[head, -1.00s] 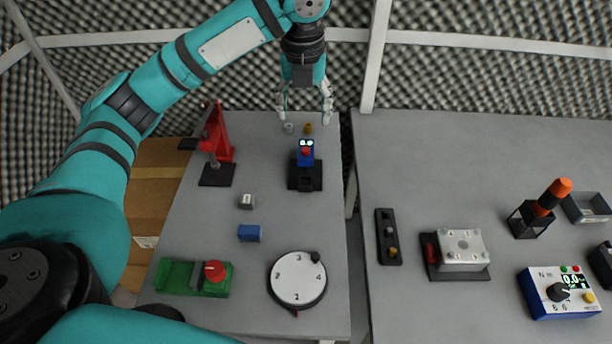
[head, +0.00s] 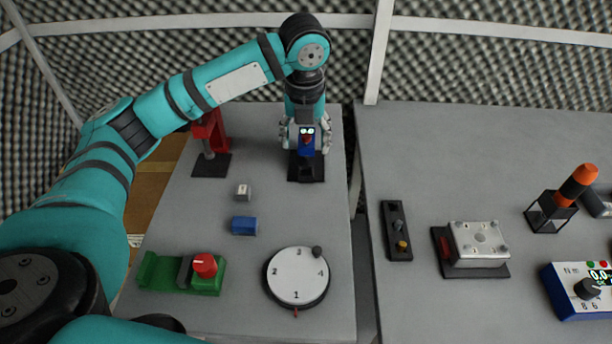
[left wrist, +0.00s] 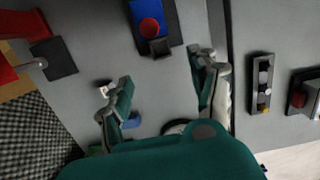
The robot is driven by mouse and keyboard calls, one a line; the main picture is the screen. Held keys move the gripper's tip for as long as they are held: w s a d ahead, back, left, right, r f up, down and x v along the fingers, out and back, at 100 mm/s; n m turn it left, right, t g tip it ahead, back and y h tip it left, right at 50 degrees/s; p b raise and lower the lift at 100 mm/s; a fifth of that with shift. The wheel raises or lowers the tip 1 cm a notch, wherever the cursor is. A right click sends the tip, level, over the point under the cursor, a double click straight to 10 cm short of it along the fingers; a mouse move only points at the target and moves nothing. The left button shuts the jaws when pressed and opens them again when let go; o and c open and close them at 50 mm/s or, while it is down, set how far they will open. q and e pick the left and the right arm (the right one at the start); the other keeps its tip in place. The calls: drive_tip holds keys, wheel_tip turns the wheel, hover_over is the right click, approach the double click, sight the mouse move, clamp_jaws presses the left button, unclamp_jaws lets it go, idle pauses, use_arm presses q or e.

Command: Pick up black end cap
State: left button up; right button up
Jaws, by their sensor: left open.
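A small dark cylinder (head: 317,252) stands near the rim of the white numbered disc (head: 290,276), by the numbers 3 and 4. It is the piece that looks most like the black end cap, but I cannot be sure. My left gripper (head: 306,145) is open, pointing down around the far end of the table, well behind the disc. In the left wrist view its fingers (left wrist: 163,76) are spread with nothing between them. The disc is mostly hidden behind the gripper body there, and the dark cylinder does not show.
A blue device with a red button (head: 307,143) on a black base is close to my left fingers. A red press (head: 211,135), a grey block (head: 243,192), a blue block (head: 244,225) and a green fixture (head: 181,272) share this table. The right table holds several more devices.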

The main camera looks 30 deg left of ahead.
sight(306, 174)
use_arm(q)
drive_tip(key=f, duration=0.3)
drive_tip(key=w+f, duration=0.1)
drive_tip(key=f, duration=0.7)
drive_tip(key=shift+w+a, duration=0.35)
drive_tip(key=shift+c, duration=0.2)
drive_tip(key=shift+r, duration=0.1)
drive_tip(key=c, duration=1.1)
